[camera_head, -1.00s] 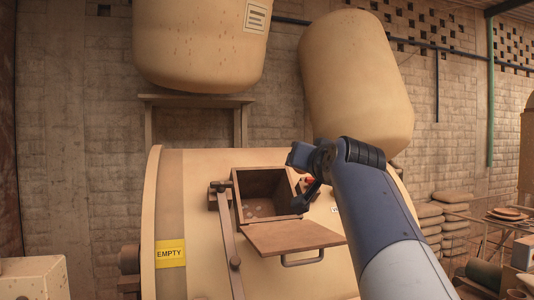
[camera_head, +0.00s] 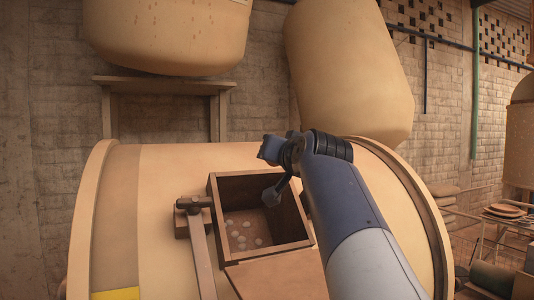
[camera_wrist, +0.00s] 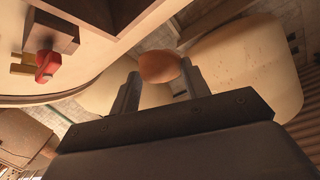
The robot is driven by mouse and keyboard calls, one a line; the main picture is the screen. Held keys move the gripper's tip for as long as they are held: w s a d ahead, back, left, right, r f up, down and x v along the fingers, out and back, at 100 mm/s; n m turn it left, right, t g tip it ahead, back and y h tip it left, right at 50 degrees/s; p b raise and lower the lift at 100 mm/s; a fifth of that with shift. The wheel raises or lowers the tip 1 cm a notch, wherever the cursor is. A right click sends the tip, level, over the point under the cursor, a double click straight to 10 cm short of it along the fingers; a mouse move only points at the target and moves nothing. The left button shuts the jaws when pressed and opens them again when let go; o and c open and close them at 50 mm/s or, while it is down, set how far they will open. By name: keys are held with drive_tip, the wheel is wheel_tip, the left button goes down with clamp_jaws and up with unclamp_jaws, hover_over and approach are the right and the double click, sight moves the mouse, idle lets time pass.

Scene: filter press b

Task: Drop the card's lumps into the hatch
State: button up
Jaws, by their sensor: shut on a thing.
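The hatch (camera_head: 223,182) is an open, square wooden-walled box in the top of the big tan drum (camera_head: 160,215). Several pale round lumps (camera_head: 240,237) lie on its floor. Its flap (camera_head: 275,275) hangs open at the front. My gripper (camera_head: 272,196) appears over the right part of the opening in the head view; its height is hard to judge. In the wrist view my gripper (camera_wrist: 158,80) is shut on a reddish-brown lump (camera_wrist: 160,67) between its fingertips. The head view does not clearly show this lump. No card with readable writing shows now.
A yellow label (camera_head: 117,294) is cut off at the bottom edge. A red knob (camera_wrist: 47,66) on a dark block shows in the wrist view. Large tan vessels (camera_head: 350,70) hang behind the drum.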

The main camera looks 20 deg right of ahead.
drive_tip(key=w+f+b, duration=0.4)
drive_tip(key=w+f, duration=0.5)
drive_tip(key=f, duration=0.4)
drive_tip(key=shift+f, duration=0.15)
drive_tip(key=shift+w, duration=0.1)
drive_tip(key=o, duration=1.1)
drive_tip(key=s+a+b, duration=0.1)
drive_tip(key=s+b, duration=0.3)
drive_tip(key=s, duration=0.6)
drive_tip(key=shift+s+a+r, duration=0.25)
drive_tip(key=shift+s+r, duration=0.1)
drive_tip(key=shift+w, duration=0.1)
